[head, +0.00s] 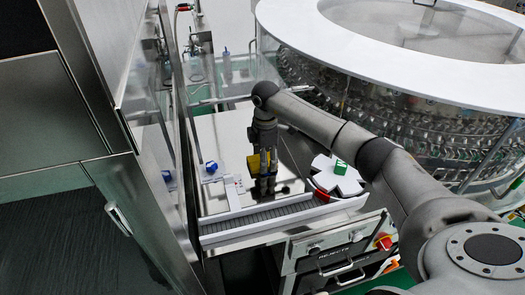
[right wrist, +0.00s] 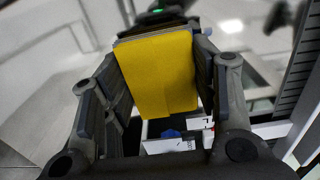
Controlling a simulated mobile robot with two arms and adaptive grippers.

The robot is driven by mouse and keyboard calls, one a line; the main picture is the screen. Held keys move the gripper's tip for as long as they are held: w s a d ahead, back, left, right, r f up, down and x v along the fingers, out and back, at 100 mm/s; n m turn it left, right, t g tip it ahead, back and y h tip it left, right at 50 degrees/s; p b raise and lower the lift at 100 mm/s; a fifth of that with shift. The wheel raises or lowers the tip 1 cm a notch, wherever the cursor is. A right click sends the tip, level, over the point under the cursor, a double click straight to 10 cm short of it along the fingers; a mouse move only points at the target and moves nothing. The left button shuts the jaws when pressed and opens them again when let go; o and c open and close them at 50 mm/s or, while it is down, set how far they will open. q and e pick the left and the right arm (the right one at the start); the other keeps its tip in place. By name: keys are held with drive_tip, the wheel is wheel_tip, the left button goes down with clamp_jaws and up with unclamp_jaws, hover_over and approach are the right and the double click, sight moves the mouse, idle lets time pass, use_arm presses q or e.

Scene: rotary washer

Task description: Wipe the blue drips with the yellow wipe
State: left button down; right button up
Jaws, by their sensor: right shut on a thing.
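My right gripper (head: 264,188) points down over the steel worktop and is shut on the yellow wipe (head: 254,163). In the right wrist view the wipe (right wrist: 158,75) hangs as a flat, folded yellow pad between the fingers. I cannot tell whether the wipe touches the worktop. I cannot make out any blue drips; the wipe and fingers hide part of the surface. A small round blue thing (head: 211,168) sits on the worktop left of the gripper. My left gripper is not in view.
A grey conveyor strip (head: 258,216) with white rails runs along the worktop's front. A white star wheel (head: 338,175) with a green label stands right of the gripper. A steel and glass panel (head: 160,130) closes the left side. The large rotary washer (head: 400,100) fills the back right.

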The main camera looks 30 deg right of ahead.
sight(263, 180)
drive_tip(key=shift+s+a+f+p, duration=0.1)
drive_tip(key=shift+s+f+p, duration=0.05)
drive_tip(key=shift+s+p, duration=0.75)
drive_tip(key=shift+s, duration=0.45)
drive_tip(key=shift+c, duration=0.8)
drive_tip(key=shift+s+a+f+p, duration=0.1)
drive_tip(key=shift+s+p, duration=0.45)
drive_tip(key=shift+s, duration=0.1)
drive_tip(key=shift+s+a+p, duration=0.25)
drive_tip(key=shift+s+p, duration=0.6)
drive_tip(key=shift+p, duration=0.2)
drive_tip(key=shift+s+a+p, duration=0.15)
drive_tip(key=shift+s+p, duration=0.25)
drive_tip(key=shift+s, duration=0.3)
drive_tip(key=shift+w+a+r, duration=0.1)
drive_tip(key=shift+w+a, duration=0.1)
drive_tip(key=shift+a, duration=0.35)
drive_tip(key=shift+w+a+r, duration=0.1)
drive_tip(key=shift+w+a, duration=0.05)
drive_tip(key=shift+a, duration=0.4)
drive_tip(key=shift+w+a, duration=0.1)
drive_tip(key=shift+w+f+b, duration=0.15)
drive_tip(key=shift+w+b, duration=0.4)
drive_tip(key=shift+w, duration=0.05)
drive_tip(key=shift+w+d+b, duration=0.2)
drive_tip(key=shift+w+b, duration=0.2)
drive_tip(key=shift+w, duration=0.15)
drive_tip(key=shift+w+d+b, duration=0.2)
drive_tip(key=shift+w+b, duration=0.2)
drive_tip(key=shift+w, duration=0.15)
